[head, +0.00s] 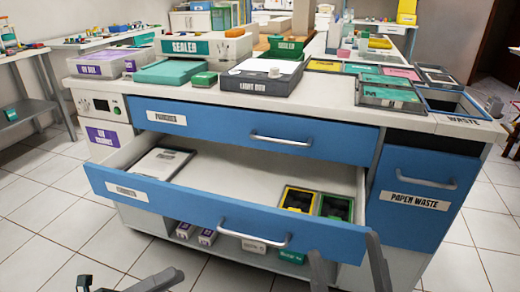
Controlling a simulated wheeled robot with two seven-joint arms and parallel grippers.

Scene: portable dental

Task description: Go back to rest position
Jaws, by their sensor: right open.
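My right gripper (345,248) is at the bottom right of centre in the head view. Its two grey fingers are spread apart with nothing seen between them, in front of the right end of an open blue drawer (195,203). The drawer's grey handle (255,240) is left of these fingers, and they do not grip it. My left gripper (130,282) shows at the bottom left edge over the floor, cut off by the frame. I see nothing held in it, but its jaw opening is unclear.
The drawer sticks out from the cabinet, holding a grey tray (162,163) and yellow and green boxes (298,199). A closed upper drawer (220,122) and paper waste panel (420,190) are beside it. The countertop (320,110) is crowded. Tiled floor at left is clear.

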